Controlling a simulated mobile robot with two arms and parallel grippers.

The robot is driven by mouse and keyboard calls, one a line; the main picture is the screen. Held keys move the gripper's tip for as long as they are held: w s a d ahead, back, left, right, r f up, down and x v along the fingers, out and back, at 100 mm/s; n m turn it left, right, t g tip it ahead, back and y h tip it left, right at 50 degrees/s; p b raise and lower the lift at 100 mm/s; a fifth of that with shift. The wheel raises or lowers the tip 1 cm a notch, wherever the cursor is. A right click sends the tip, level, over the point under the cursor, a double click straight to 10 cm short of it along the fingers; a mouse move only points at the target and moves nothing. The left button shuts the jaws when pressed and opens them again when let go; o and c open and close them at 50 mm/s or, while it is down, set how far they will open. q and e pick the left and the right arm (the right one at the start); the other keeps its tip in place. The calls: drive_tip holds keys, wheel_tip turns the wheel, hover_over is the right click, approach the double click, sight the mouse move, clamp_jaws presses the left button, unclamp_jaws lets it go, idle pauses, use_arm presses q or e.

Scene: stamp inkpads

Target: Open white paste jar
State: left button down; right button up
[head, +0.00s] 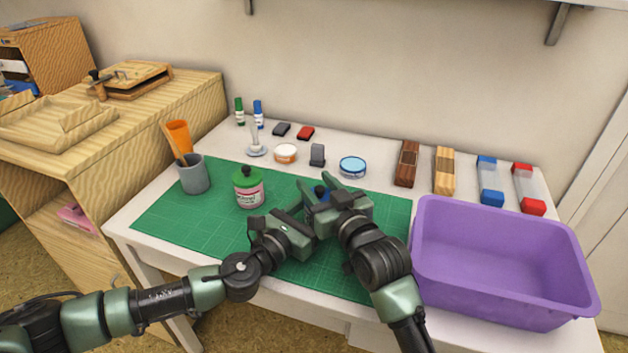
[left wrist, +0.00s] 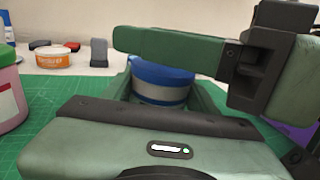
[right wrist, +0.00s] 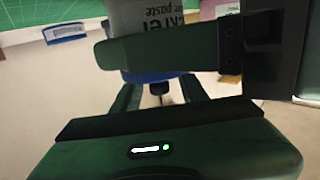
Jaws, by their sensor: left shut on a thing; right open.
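The white paste jar has a pale grey-white body and a blue lid (head: 321,190). In the head view it stands over the green mat, mostly hidden by my grippers. In the left wrist view the jar (left wrist: 160,92) is between the fingers of my left gripper (head: 302,222), which is shut on its body. In the right wrist view the jar's lettered body (right wrist: 152,22) appears upside down, with the blue lid (right wrist: 150,76) and its dark knob between the fingers of my right gripper (head: 325,188). The right gripper is open around the lid; contact cannot be told.
A pink jar with a green lid (head: 248,190) and a grey cup (head: 194,175) stand at left. Inkpads, including a blue round one (head: 352,166), and stamps line the back. A purple bin (head: 500,295) fills the right side.

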drive_tip(key=shift+x, duration=0.9)
drive_tip(key=shift+c, duration=0.3)
clamp_jaws()
drive_tip(key=shift+r, duration=0.2)
drive_tip(key=shift+r, duration=0.95)
drive_tip(key=shift+r, duration=2)
